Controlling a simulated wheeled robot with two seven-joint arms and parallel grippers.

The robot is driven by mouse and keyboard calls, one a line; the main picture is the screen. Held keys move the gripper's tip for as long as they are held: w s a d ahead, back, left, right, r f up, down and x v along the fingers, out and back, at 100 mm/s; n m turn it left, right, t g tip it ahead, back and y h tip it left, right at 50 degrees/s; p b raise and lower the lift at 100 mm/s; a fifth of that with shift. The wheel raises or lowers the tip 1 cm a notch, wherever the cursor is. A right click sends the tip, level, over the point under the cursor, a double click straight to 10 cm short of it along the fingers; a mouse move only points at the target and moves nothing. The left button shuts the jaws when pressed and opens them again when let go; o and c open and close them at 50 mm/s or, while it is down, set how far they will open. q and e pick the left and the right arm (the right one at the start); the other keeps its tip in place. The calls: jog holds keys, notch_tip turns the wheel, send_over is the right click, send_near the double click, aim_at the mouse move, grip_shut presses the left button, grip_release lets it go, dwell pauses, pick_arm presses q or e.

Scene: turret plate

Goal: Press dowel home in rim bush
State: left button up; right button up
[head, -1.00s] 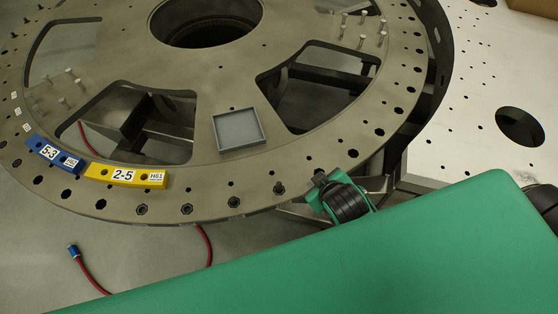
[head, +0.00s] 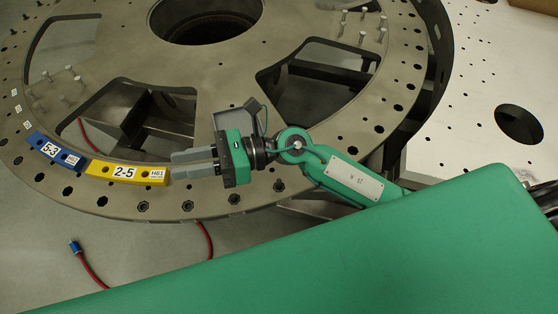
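My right gripper (head: 172,163) reaches in from the right over the front of the round turret plate (head: 330,165). Its two grey fingers point left, with a narrow gap between them and nothing seen in it. The fingertips are near the right end of the yellow 2-5 block (head: 127,173); I cannot tell their height above the plate. Dark bushes sit in the rim along the front edge, one (head: 187,206) just below the fingers in the picture and another (head: 143,207) further left. I cannot make out a dowel. My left gripper is out of view.
A blue 5-3 block (head: 52,150) lies on the rim left of the yellow one. Several upright pins (head: 362,35) stand at the back right. The plate has large cutouts. A red cable (head: 90,270) lies below. A green surface (head: 330,255) fills the front.

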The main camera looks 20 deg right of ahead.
notch_tip(320, 180, down, 7)
jog(key=s+n+g+h, duration=0.2)
jog(key=n+g+h, duration=0.1)
jog(key=n+h, duration=0.3)
jog(key=n+t+h, duration=0.2)
jog(key=n+h, duration=0.4)
jog(key=h, duration=0.7)
send_over(279, 180)
notch_tip(279, 180, down, 10)
jog(key=shift+f, duration=0.15)
notch_tip(279, 180, down, 7)
jog(key=b, duration=0.3)
jog(key=shift+b, duration=0.3)
jog(key=shift+f+b, duration=0.4)
jog(key=shift+b, duration=0.15)
grip_shut()
